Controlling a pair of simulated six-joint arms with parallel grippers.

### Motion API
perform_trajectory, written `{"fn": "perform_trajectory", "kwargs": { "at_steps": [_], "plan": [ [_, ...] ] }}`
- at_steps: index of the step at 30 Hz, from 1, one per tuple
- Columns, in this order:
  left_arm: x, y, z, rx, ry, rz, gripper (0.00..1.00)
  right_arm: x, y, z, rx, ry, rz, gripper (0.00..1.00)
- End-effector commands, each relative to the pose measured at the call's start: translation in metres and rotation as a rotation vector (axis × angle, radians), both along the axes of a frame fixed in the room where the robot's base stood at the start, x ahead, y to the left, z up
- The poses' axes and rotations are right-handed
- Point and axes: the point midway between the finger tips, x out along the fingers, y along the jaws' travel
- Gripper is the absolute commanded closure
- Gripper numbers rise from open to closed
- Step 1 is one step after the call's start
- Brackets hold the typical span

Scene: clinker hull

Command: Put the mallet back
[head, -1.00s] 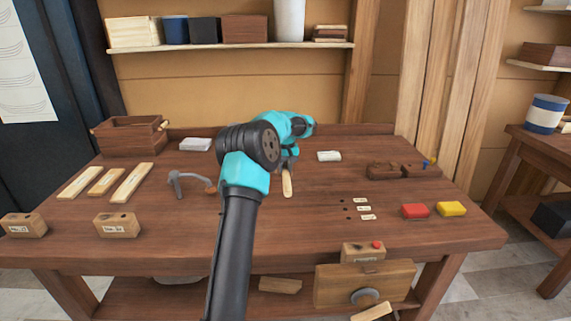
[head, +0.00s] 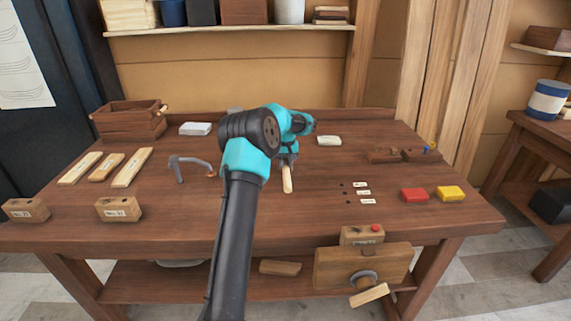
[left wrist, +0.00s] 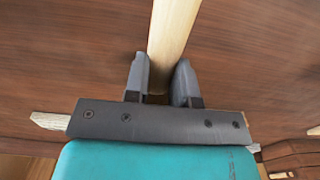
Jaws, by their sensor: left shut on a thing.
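My left gripper (head: 288,158) is over the middle of the bench, shut on a pale wooden handle (head: 287,180), which I take to be the mallet's. In the left wrist view the handle (left wrist: 172,40) stands between the two fingers (left wrist: 160,78) and runs out of the top of the picture. No mallet head can be made out in either view. My right gripper is not in view.
A vise (head: 362,270) is at the front.

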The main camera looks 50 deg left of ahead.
Motion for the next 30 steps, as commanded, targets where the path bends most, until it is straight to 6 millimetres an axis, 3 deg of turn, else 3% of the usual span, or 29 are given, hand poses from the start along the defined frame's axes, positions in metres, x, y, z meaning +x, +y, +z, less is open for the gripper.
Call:
{"fn": "perform_trajectory", "kwargs": {
  "at_steps": [20, 21, 30],
  "plan": [
    [0.0001, 0.0003, -0.0092, 0.001, -0.001, 0.0, 1.0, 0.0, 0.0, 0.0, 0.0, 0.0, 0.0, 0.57],
    [0.0002, 0.0004, -0.0089, 0.001, -0.001, 0.0, 0.72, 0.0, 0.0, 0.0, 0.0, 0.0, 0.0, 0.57],
    [0.0001, 0.0001, -0.0092, 0.0, 0.0, 0.0, 0.46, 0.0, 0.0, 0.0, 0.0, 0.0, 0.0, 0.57]
  ]
}}
